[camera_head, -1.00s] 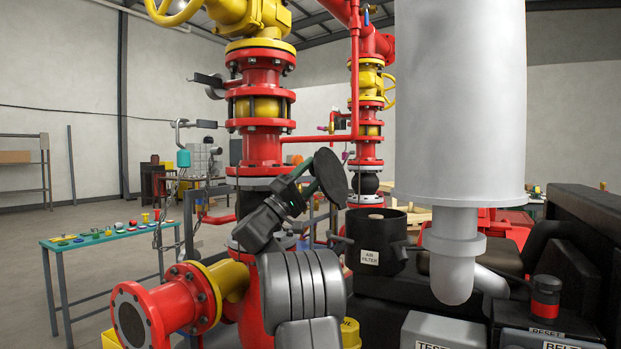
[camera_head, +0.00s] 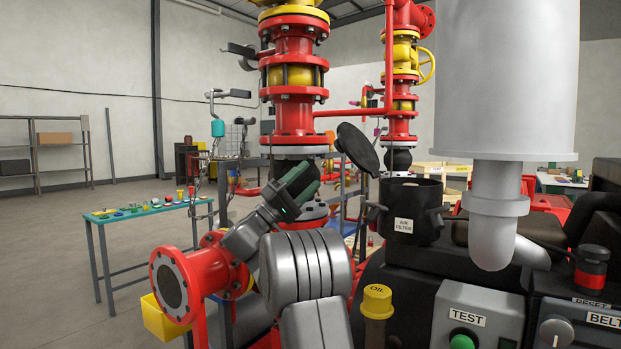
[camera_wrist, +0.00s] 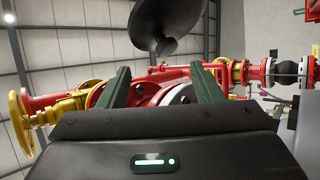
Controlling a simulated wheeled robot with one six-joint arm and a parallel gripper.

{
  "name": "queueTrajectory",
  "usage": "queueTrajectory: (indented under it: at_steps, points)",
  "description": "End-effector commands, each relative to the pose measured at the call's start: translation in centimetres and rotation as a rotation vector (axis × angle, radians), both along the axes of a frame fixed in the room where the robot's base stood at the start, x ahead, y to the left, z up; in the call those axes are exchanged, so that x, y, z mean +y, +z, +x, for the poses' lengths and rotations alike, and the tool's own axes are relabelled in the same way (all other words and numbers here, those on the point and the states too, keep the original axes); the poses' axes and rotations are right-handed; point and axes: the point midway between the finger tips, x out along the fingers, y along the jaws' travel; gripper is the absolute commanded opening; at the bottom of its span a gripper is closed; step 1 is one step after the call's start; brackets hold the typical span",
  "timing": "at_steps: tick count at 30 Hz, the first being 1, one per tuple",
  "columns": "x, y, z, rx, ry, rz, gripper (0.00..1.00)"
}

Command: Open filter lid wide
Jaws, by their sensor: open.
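The black air filter housing (camera_head: 411,207), labelled AIR FILTER, stands right of centre in the head view. Its round dark lid (camera_head: 357,148) is up, tilted steeply to the left above the housing, and the housing's top is uncovered. In the wrist view the lid (camera_wrist: 168,18) hangs at the top, beyond the fingers, with a knob-like part below it. My gripper (camera_head: 305,180) is left of and a little below the lid, with a visible gap in the head view. Its green fingers (camera_wrist: 160,72) are apart with nothing between them.
A red pipe column (camera_head: 295,110) stands behind my gripper. A large grey cylinder (camera_head: 505,80) hangs right of the housing. The yellow OIL cap (camera_head: 377,300) and grey TEST box (camera_head: 475,315) are low in front. A table of small parts (camera_head: 150,208) is at left.

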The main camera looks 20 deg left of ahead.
Motion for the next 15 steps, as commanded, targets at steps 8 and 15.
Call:
queueTrajectory:
  at_steps: [8, 15]
  points:
    - [0.0, 0.7, -0.1, 0.020, 0.001, 0.003, 0.34]
    - [0.2, 5.9, -1.2, 0.304, 0.018, 0.013, 0.00]
